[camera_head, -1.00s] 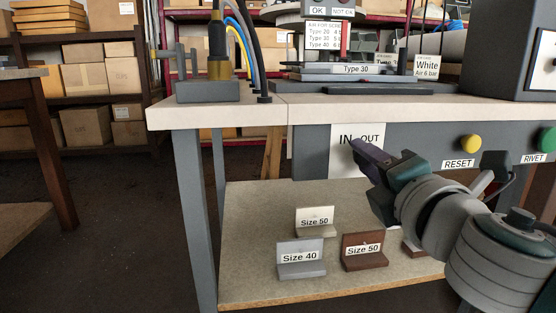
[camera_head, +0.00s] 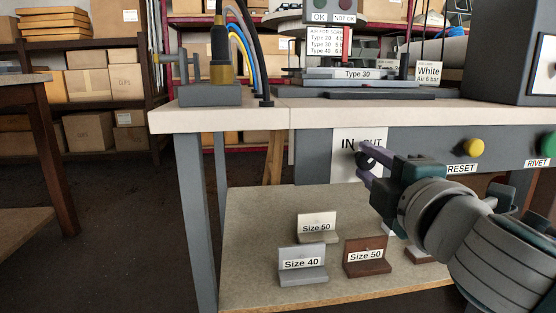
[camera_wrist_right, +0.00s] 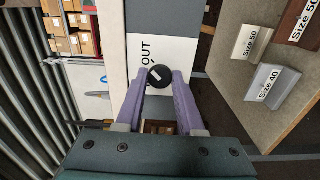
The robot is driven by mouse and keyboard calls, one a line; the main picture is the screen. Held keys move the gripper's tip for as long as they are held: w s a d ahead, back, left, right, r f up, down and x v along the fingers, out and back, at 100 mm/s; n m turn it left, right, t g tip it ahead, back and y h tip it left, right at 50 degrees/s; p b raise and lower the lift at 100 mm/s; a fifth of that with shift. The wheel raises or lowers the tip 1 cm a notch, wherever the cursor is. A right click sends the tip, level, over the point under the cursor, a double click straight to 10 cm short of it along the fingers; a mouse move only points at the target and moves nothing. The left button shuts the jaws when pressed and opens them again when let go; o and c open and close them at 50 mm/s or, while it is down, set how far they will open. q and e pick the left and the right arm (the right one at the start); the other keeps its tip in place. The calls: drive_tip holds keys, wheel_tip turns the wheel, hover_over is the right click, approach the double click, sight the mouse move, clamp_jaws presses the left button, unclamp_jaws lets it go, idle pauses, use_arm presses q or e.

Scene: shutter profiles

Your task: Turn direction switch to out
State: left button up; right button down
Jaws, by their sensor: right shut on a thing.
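The direction switch is a round black knob (camera_head: 366,157) on a white plate (camera_head: 343,170) marked IN and OUT, on the front of the grey workbench panel. In the right wrist view the knob (camera_wrist_right: 160,77) sits between the tips of my two purple fingers, below the word OUT in that picture. A short white mark shows on it, but I cannot tell which word it points at. My right gripper (camera_head: 364,162) is shut on the knob, one finger above the other in the head view. It covers part of the plate. My left gripper is in neither view.
A yellow RESET button (camera_head: 474,147) and a green RIVET button (camera_head: 549,146) lie to the right on the panel. The worktop edge (camera_head: 400,112) overhangs just above. Below, a shelf (camera_head: 250,240) carries several size-labelled blocks, including a grey Size 40 one (camera_head: 302,264).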

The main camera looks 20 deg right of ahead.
drive_tip(key=c, duration=0.5)
unclamp_jaws()
drive_tip(key=shift+c, duration=0.2)
drive_tip(key=shift+s+a, duration=0.1)
drive_tip(key=shift+s, duration=0.45)
drive_tip(key=v, duration=0.9)
drive_tip(key=shift+p, duration=0.3)
drive_tip(key=shift+w, duration=0.1)
